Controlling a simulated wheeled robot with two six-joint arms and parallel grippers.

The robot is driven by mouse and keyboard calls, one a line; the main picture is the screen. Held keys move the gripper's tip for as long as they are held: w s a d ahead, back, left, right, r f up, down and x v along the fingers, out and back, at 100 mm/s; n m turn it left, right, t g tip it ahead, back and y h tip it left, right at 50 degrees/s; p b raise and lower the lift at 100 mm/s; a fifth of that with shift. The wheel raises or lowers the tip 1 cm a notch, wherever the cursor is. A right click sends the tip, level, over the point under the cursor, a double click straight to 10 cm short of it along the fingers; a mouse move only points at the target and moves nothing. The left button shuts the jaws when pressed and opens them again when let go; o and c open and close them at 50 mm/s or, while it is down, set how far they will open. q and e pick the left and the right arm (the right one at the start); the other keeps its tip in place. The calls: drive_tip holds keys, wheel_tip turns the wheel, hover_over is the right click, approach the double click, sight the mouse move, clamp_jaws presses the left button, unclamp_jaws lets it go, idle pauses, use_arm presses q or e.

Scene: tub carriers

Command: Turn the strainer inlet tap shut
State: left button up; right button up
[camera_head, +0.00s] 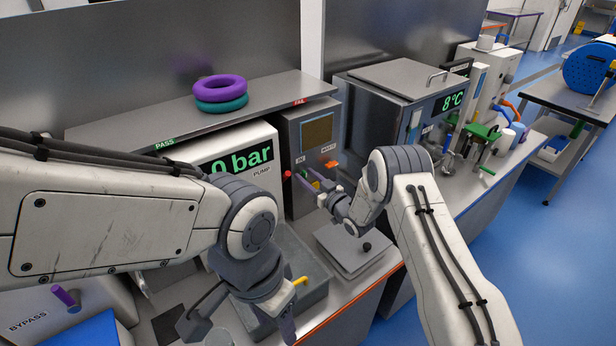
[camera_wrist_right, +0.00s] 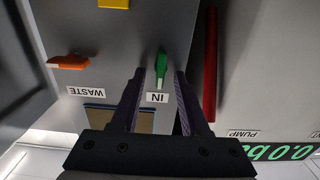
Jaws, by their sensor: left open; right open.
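The green tap handle (camera_wrist_right: 161,68) sits on the grey cabinet front (camera_wrist_right: 110,30) beside the label IN, which appears upside down in the right wrist view. My right gripper (camera_wrist_right: 160,74) is open, with its fingertips on either side of the green handle. No clear contact shows. In the head view the right gripper (camera_head: 314,179) is at the cabinet front and partly covers the handle (camera_head: 304,173). My left gripper (camera_head: 242,322) is open and low at the front of the bench, away from the tap.
An orange WASTE handle (camera_wrist_right: 67,62) and a red pipe (camera_wrist_right: 210,65) flank the green handle. The pump box (camera_head: 255,143) stands left of the cabinet. Purple and teal rings (camera_head: 220,88) lie on the shelf above. A grey plate with a black knob (camera_head: 366,247) lies in front.

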clamp_jaws()
drive_tip(key=shift+d+f+m+b, duration=0.1)
drive_tip(key=shift+m+b, duration=0.45)
drive_tip(key=shift+m, duration=0.05)
drive_tip(key=m+b, duration=0.2)
drive_tip(key=m, duration=0.3)
drive_tip(key=m+b, duration=0.2)
drive_tip(key=m, duration=0.3)
drive_tip(key=f+m+b, duration=0.1)
drive_tip(key=m+b, duration=0.2)
drive_tip(key=m, duration=0.2)
drive_tip(key=shift+w+d, duration=0.3)
drive_tip(key=shift+d, duration=0.05)
idle(0.8)
drive_tip(key=shift+m, duration=1)
idle(0.5)
